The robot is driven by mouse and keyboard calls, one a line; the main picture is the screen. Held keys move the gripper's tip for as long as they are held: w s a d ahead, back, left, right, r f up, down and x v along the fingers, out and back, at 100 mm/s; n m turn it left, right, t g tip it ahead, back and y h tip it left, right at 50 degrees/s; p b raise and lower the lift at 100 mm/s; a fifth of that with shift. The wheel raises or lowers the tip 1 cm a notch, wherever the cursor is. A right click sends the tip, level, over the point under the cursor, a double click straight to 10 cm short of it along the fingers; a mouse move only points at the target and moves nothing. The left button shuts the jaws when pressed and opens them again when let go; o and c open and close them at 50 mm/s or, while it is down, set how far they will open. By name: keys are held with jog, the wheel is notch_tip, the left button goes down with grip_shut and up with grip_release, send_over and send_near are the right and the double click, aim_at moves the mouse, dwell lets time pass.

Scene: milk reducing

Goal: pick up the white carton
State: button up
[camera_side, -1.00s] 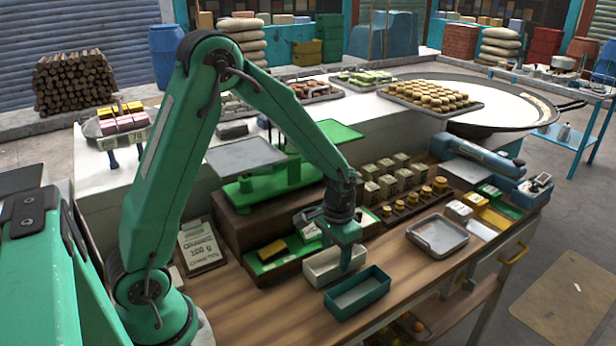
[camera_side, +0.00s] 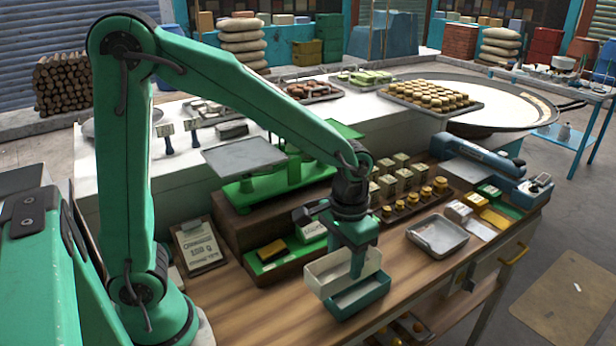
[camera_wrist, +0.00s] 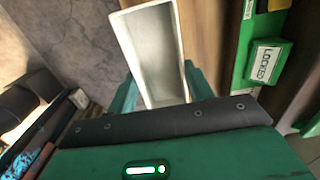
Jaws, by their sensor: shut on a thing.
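The white carton (camera_side: 322,279) is an open, box-shaped tray. My gripper (camera_side: 357,264) is shut on its long sides, with one teal finger in front of the near wall. The carton is held up off the table and hides part of the teal tray (camera_side: 362,300) from this side. In the wrist view the white carton (camera_wrist: 155,45) shows its pale, empty inside, with teal fingers on both sides of it. The far finger is hidden in the side view.
A green stand (camera_side: 284,262) with a yellow-black block lies behind the carton. A grey metal tray (camera_side: 437,236) is to the right, with a board of brass weights (camera_side: 412,198) behind it. A green scale (camera_side: 280,175) stands behind left. Bare wooden tabletop (camera_side: 265,300) is at front left.

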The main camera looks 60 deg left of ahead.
jog(key=shift+s+d+r, duration=0.15)
jog(key=shift+d+r, duration=0.05)
jog(key=shift+d, duration=0.1)
dwell(0.4)
jog(key=shift+w+a+r, duration=0.2)
jog(key=shift+a+r, duration=0.15)
jog(key=s+a+r, duration=0.2)
jog(key=a+r, duration=0.8)
jog(key=r, duration=0.2)
jog(key=s+a+r, duration=0.2)
jog(key=a+r, duration=0.8)
jog(key=r, duration=0.2)
jog(key=a+f, duration=0.2)
jog(key=a, duration=0.2)
jog(key=s+a+f, duration=0.1)
jog(key=a+f, duration=0.1)
jog(key=a, duration=0.1)
jog(key=a+f, duration=0.3)
jog(key=a, duration=0.1)
jog(key=shift+s+a, duration=0.15)
jog(key=shift+a, duration=0.15)
jog(key=shift+f, duration=2)
jog(key=shift+f, duration=0.15)
